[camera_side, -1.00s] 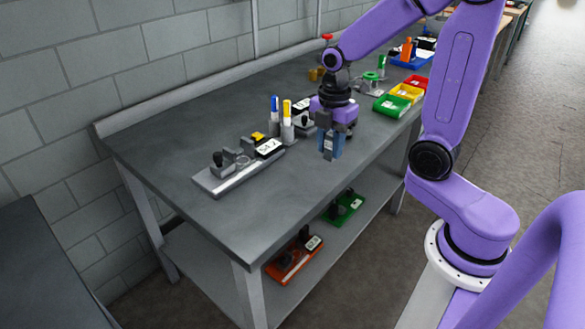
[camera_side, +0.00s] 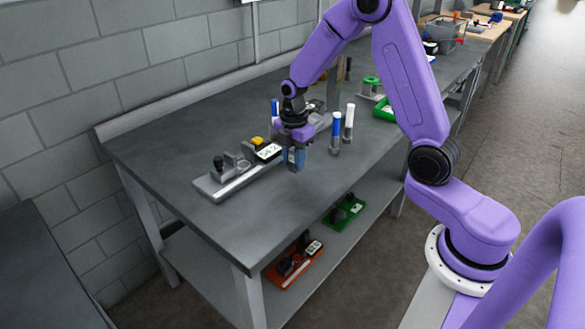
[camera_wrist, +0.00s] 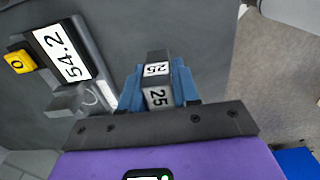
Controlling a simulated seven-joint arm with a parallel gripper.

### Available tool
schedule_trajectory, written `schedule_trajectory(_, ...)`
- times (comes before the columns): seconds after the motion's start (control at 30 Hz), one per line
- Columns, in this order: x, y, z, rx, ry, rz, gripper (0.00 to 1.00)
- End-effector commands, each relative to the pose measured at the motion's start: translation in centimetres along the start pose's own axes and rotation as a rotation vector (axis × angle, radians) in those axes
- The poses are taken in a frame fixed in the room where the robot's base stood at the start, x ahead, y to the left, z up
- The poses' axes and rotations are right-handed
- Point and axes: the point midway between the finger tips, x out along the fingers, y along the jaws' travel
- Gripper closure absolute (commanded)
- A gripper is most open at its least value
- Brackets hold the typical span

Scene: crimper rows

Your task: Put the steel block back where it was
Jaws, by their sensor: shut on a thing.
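A small steel block (camera_wrist: 157,70) marked 25 is held between the blue fingers of my gripper (camera_wrist: 156,85) in the wrist view. In the side view my gripper (camera_side: 294,160) points down over the bench, just right of the gauge, and the block is hard to make out between the fingers. The gauge (camera_side: 228,185) is a long grey base with a black knob and upright jaws. Its display (camera_wrist: 66,53) reads 54.2, with a yellow button (camera_wrist: 19,62) beside it. A grey gauge jaw (camera_wrist: 68,101) shows left of the block.
A blue marker (camera_side: 336,128) and a white marker (camera_side: 349,122) stand in holders right of my gripper. The bench top (camera_side: 225,235) in front is clear.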

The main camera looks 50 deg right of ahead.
Motion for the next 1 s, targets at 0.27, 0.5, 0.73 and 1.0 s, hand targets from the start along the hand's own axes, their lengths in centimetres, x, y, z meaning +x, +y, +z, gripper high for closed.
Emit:
schedule_trajectory(0.27,3.0,0.5,0.1,0.000,0.000,-0.004,1.00)
schedule_trajectory(0.5,3.7,0.5,0.1,0.000,0.000,0.000,1.00)
schedule_trajectory(0.73,3.9,0.5,0.1,0.000,0.000,0.000,1.00)
schedule_trajectory(1.0,4.0,0.5,0.1,0.000,0.000,0.000,0.44)
